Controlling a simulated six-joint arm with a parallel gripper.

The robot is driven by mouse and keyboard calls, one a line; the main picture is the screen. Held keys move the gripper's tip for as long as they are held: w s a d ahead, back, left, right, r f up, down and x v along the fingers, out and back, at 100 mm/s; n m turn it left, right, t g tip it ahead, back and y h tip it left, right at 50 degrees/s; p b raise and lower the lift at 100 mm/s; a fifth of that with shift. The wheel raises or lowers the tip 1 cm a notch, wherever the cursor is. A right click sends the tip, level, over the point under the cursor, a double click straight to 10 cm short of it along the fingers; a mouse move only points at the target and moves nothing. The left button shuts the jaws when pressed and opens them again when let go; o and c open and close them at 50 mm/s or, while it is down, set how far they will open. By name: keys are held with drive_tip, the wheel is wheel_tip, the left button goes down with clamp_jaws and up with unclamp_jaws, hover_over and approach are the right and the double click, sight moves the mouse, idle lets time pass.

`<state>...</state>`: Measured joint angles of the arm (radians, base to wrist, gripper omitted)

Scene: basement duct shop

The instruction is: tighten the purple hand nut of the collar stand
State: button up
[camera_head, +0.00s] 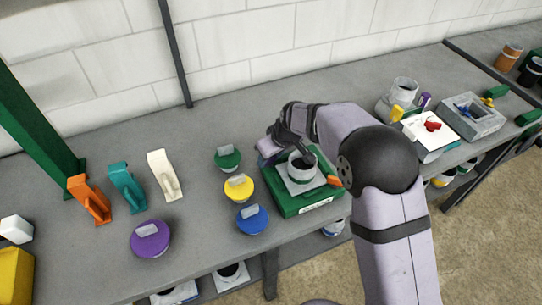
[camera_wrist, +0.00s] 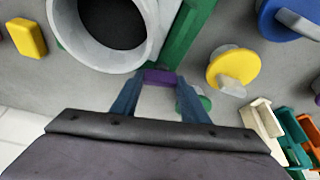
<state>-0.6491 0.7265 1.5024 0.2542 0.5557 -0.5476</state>
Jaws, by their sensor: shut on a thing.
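The collar stand has a green base (camera_head: 312,204) with a white label on its front and a grey, dark-mouthed collar (camera_head: 301,172) on a pale plate. In the wrist view the collar (camera_wrist: 147,42) fills the upper left, beside a green edge (camera_wrist: 186,36). The purple hand nut (camera_wrist: 158,77) shows between the blue fingertips of my gripper (camera_wrist: 157,84), which is shut on it. In the head view my gripper (camera_head: 279,145) is at the stand's back left; the nut cannot be clearly made out there.
Green (camera_head: 228,160), yellow (camera_head: 236,191), blue (camera_head: 254,222) and purple (camera_head: 148,241) lidded discs lie left of the stand. Orange (camera_head: 90,201), teal (camera_head: 127,187) and cream (camera_head: 163,176) upright pieces stand farther left. A grey tray (camera_head: 485,126) is far right. Bare bench lies behind.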

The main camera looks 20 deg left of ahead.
drive_tip(key=m+t, duration=0.1)
drive_tip(key=m, duration=0.1)
drive_tip(key=shift+s+a+m, duration=0.1)
drive_tip(key=shift+m, duration=0.2)
drive_tip(key=m+h, duration=0.1)
drive_tip(key=m, duration=0.1)
drive_tip(key=shift+a+f+m+t+b, duration=0.1)
drive_tip(key=shift+m+t+b, duration=0.2)
drive_tip(key=shift+b, duration=0.1)
drive_tip(key=m+h+b, duration=0.1)
drive_tip(key=m+b, duration=0.2)
drive_tip(key=shift+a+f, duration=0.1)
drive_tip(key=shift+m+t+h+b, duration=0.3)
drive_tip(key=shift+m+h+b, duration=0.65)
drive_tip(key=shift+m, duration=0.75)
drive_tip(key=shift+s+r, duration=0.1)
drive_tip(key=shift+r, duration=0.1)
drive_tip(key=o, duration=1.1)
drive_tip(key=shift+c, duration=0.2)
